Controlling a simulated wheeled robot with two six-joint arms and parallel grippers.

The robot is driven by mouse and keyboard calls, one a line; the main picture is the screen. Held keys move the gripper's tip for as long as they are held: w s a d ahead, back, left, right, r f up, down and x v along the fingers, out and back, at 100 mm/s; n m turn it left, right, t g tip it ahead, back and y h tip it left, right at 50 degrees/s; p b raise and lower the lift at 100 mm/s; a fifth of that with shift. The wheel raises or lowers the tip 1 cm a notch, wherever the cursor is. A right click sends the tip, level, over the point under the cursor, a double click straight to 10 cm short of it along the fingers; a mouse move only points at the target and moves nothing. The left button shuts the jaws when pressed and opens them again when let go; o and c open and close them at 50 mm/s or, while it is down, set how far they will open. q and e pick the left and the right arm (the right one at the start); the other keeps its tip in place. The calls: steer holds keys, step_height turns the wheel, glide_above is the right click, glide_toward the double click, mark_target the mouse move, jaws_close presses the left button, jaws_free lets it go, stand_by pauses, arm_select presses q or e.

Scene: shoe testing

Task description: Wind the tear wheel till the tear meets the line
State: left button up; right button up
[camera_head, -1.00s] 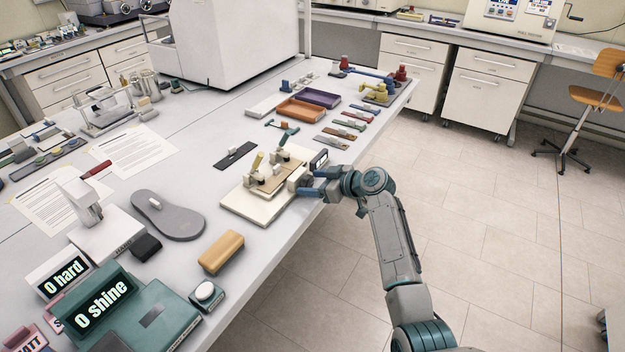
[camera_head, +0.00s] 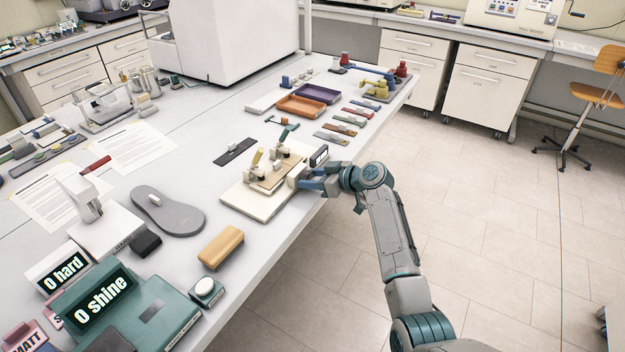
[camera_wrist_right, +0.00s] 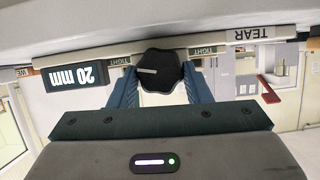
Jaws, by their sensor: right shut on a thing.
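The tear rig is a cream board (camera_head: 258,205) with a tan piece (camera_head: 283,174) and clamps on it, near the table's right edge. A small display (camera_wrist_right: 77,76) reads 20 mm, upside down. My right gripper (camera_head: 308,184) reaches the rig from the right; in the wrist view its blue fingers (camera_wrist_right: 160,85) are shut on the wheel, one on each side. The tear and its line are too small to make out. My left gripper is not in view.
A tan block (camera_head: 220,247), a grey sole (camera_head: 168,212) and a teal device (camera_head: 140,310) reading 0 shine lie nearer on the table. Orange (camera_head: 300,106) and purple trays and several coloured strips lie beyond the rig. Open floor lies right of the table.

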steer(key=shift+w+d+f+m+g+y+b, duration=0.15)
steer(key=shift+m+g+y+b, duration=0.15)
steer(key=shift+m+g+b, duration=0.5)
steer(key=shift+m+y+b, duration=0.4)
steer(key=shift+m+b, duration=0.5)
steer(key=shift+w+m+g, duration=0.1)
steer(key=shift+m+g, duration=0.2)
steer(key=o, duration=1)
steer(key=shift+y, duration=0.3)
steer(key=shift+d+b, duration=0.1)
steer(key=shift+b, duration=0.2)
